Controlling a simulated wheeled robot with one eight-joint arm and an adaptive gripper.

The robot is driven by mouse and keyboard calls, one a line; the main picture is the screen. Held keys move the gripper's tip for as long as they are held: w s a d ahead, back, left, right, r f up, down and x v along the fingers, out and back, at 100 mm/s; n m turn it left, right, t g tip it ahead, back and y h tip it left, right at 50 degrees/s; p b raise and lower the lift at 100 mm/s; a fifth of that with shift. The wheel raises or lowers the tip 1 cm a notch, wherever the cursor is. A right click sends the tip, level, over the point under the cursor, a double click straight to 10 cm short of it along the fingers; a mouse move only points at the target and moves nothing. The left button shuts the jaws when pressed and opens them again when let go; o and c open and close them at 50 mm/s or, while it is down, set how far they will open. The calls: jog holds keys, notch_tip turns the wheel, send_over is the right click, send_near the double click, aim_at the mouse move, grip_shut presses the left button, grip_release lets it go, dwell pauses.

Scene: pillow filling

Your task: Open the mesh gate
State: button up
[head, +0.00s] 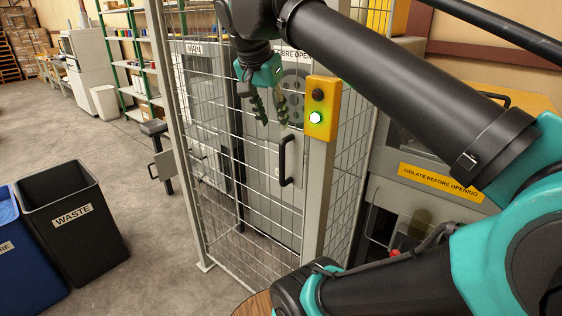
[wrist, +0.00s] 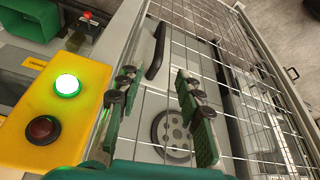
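The mesh gate (head: 262,188) is a grey-framed wire panel standing beside a grey post, and it looks shut. Its black upright handle (head: 287,160) is near the post; it also shows in the wrist view (wrist: 156,50). A yellow button box (head: 323,107) is on the post, with a lit green button (head: 316,118) and a dark red one (wrist: 43,130). My gripper (head: 270,118) is above and left of the handle, in front of the mesh. In the wrist view its two green-padded fingers (wrist: 155,78) are apart with nothing between them; the handle lies beyond their tips.
Behind the mesh stands a grey cabinet with a round vent (wrist: 172,135). A black waste bin (head: 72,215) and a blue bin (head: 25,255) are at the left. A machine with a yellow warning label (head: 440,182) is at the right. The floor left of the gate is mostly clear.

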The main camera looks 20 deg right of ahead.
jog(key=x, duration=1.7)
jog(key=shift+d, duration=0.25)
grip_shut()
jog(key=shift+r, duration=0.1)
